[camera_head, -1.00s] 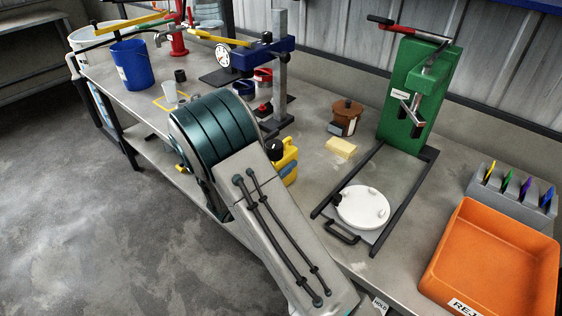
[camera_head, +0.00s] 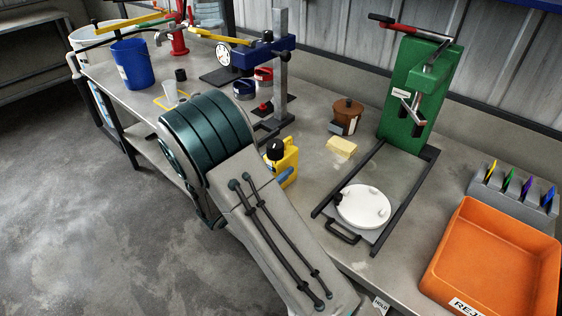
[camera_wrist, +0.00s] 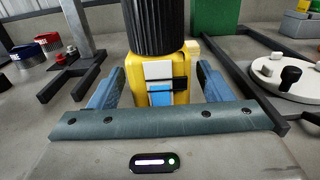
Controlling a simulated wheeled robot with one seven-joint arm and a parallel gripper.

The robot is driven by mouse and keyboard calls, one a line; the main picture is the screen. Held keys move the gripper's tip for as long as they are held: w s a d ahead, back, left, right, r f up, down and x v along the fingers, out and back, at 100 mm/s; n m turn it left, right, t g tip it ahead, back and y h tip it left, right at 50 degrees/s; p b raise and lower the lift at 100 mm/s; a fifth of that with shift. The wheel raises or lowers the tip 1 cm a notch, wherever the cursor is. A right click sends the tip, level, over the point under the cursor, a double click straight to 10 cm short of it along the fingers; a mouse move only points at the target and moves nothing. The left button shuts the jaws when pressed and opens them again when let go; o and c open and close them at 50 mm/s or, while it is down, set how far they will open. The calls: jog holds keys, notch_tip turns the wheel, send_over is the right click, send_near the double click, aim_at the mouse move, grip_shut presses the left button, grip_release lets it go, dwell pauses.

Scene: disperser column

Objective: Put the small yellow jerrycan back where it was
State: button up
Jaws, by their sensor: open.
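The small yellow jerrycan (camera_head: 290,160) with a black cap stands upright on the bench, just right of my arm's dark green joint. In the wrist view the jerrycan (camera_wrist: 190,62) is straight ahead, with its ribbed black cap and a white and blue label facing me. My gripper (camera_wrist: 159,88) is open, with one blue finger on each side of the jerrycan's lower body. Whether the fingers touch it cannot be told. In the head view my arm hides most of the gripper.
A yellow sponge-like block (camera_head: 341,146) and a brown pot (camera_head: 347,115) stand right of the jerrycan. The green press (camera_head: 412,95) and a white round plate (camera_head: 362,206) are farther right. A gauge stand (camera_head: 280,70) is behind. A yellow-outlined square (camera_head: 160,103) lies at left.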

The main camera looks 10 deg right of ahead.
jog(key=v, duration=0.9)
jog(key=shift+b, duration=0.3)
jog(key=shift+d, duration=0.1)
